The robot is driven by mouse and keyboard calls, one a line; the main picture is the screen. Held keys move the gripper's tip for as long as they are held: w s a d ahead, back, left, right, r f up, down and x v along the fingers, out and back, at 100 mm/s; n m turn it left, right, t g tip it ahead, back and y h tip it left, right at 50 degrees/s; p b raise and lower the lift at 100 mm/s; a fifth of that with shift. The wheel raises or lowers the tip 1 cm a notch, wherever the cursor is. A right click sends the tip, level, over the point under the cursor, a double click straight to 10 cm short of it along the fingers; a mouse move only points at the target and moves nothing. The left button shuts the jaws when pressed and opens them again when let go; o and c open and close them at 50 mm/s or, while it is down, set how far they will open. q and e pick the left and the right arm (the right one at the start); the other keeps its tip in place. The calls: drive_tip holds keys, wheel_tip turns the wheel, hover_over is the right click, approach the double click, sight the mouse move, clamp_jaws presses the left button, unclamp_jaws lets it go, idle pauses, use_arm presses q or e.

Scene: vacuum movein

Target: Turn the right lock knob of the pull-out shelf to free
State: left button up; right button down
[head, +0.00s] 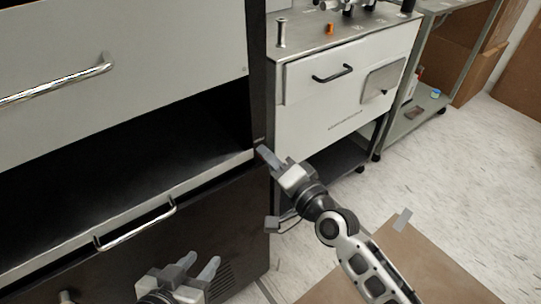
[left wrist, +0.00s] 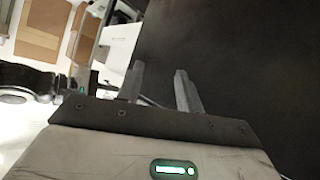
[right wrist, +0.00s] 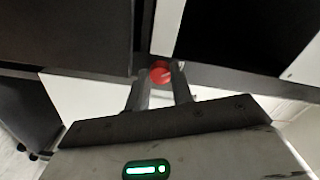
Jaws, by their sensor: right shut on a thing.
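The right lock knob (right wrist: 160,72) is red and sits at the corner of the cabinet front in the right wrist view. My right gripper (right wrist: 161,77) is shut on it, a finger on each side. In the head view the right gripper (head: 265,152) is at the right end of the shelf edge and hides the knob. The pull-out shelf (head: 130,192) shows a pale front edge with a metal handle (head: 135,226) below it. My left gripper (head: 203,268) is open and empty, low in front of the dark cabinet panel; its spread fingers also show in the left wrist view (left wrist: 160,85).
A pale drawer front (head: 120,50) with a bar handle is above the shelf. A white cart (head: 345,105) with a metal top stands to the right. A cardboard sheet (head: 400,265) lies at lower right. Pale floor (head: 450,165) is open beyond it.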

drive_tip(key=shift+m+p, duration=0.3)
drive_tip(key=shift+m, duration=3)
drive_tip(key=c, duration=1.2)
unclamp_jaws()
